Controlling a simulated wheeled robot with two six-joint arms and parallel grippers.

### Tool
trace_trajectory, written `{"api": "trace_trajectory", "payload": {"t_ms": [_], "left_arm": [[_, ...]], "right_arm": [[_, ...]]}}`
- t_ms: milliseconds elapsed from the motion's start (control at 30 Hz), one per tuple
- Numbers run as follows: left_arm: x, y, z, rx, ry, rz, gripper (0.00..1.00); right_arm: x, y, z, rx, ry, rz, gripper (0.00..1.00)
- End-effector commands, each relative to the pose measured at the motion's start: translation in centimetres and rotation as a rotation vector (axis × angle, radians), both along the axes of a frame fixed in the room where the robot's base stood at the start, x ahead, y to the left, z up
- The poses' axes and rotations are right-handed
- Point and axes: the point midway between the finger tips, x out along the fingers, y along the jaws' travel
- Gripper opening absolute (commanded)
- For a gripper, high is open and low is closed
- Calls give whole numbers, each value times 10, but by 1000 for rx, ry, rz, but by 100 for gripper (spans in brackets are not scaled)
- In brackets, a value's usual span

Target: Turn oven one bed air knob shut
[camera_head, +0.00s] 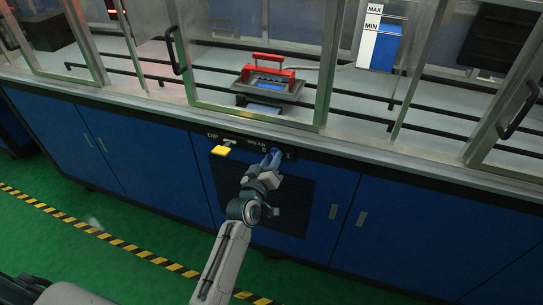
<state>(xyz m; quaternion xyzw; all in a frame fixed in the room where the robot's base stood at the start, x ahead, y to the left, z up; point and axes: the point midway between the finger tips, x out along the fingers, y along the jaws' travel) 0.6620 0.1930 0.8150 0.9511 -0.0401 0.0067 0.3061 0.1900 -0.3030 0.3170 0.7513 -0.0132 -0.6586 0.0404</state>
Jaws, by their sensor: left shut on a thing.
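The bed air control sits on a dark panel (246,144) on the front of the blue cabinet, just under the bench edge. White marks that look like "BED AIR", with "0" on the left and "1" on the right, show on it. My left gripper (272,158) reaches up to the panel between the 0 and 1 marks. It is shut on the bed air knob, which its fingers mostly hide. I cannot tell which mark the knob points to. My right gripper is not in view.
A vented grille (293,205) is below. Above, behind glass frames, stands a red-handled tray (270,82) and a blue level gauge (379,45). Green floor (130,215) with a striped line lies in front.

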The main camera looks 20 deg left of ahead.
Motion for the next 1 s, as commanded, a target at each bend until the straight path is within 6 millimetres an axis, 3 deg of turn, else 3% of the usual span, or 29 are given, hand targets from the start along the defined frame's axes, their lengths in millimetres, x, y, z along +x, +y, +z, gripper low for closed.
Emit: {"api": "trace_trajectory", "payload": {"t_ms": [500, 1000], "left_arm": [[0, -1, 0, -480, 18, 0, 5], [0, -1, -1, -767, 26, 1, 5]], "right_arm": [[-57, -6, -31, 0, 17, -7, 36], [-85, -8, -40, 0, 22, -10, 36]]}}
